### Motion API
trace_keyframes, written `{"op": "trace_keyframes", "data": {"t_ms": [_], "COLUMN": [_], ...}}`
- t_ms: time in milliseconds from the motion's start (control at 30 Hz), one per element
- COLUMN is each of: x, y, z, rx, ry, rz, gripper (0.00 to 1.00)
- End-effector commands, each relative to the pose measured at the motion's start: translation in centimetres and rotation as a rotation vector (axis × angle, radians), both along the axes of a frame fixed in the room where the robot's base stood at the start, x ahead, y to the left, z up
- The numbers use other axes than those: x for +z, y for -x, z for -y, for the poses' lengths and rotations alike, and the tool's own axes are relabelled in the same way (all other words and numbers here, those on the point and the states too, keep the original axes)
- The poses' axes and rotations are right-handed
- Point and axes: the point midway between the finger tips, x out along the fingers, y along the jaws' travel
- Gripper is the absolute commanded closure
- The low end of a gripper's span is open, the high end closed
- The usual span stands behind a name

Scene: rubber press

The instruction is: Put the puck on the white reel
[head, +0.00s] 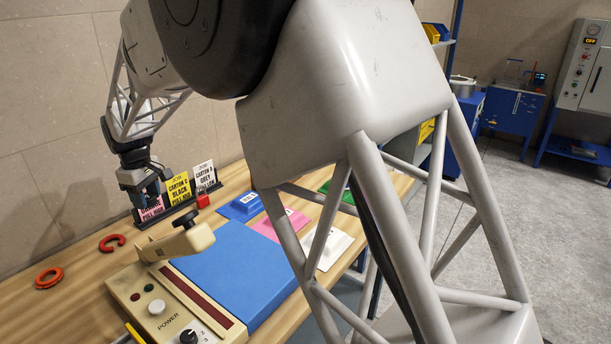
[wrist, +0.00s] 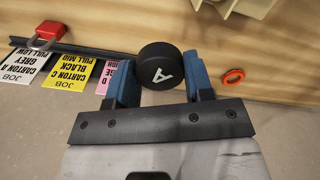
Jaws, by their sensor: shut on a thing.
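A black puck (wrist: 161,68) with a white letter A sits between the blue fingers of my gripper (wrist: 162,84) in the wrist view. My gripper is shut on it. In the head view my gripper (head: 150,197) is at the back left, in front of the job cards; the puck cannot be made out there. A white piece with a raised top (head: 333,246), partly behind my arm on the right of the bench, seems to be the white reel. It is not seen in the wrist view.
Blue (head: 243,205), pink (head: 268,228) and green pieces lie near the white one. A beige press (head: 175,243) with a blue pad (head: 232,270) stands in front.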

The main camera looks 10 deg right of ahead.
Motion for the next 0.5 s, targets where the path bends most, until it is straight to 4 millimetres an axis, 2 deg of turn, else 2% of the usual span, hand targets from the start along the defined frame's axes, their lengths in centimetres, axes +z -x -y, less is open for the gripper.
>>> {"op": "trace_keyframes", "data": {"t_ms": [33, 200, 500], "x": [0.0, 0.0, 0.1], "y": [-0.8, -3.0, -6.2], "z": [1.4, 5.8, 13.9], "rx": [-0.027, -0.116, -0.274], "ry": [0.000, 0.000, 0.000], "rz": [0.000, 0.000, 0.000], "gripper": [0.76, 0.76, 0.76]}}
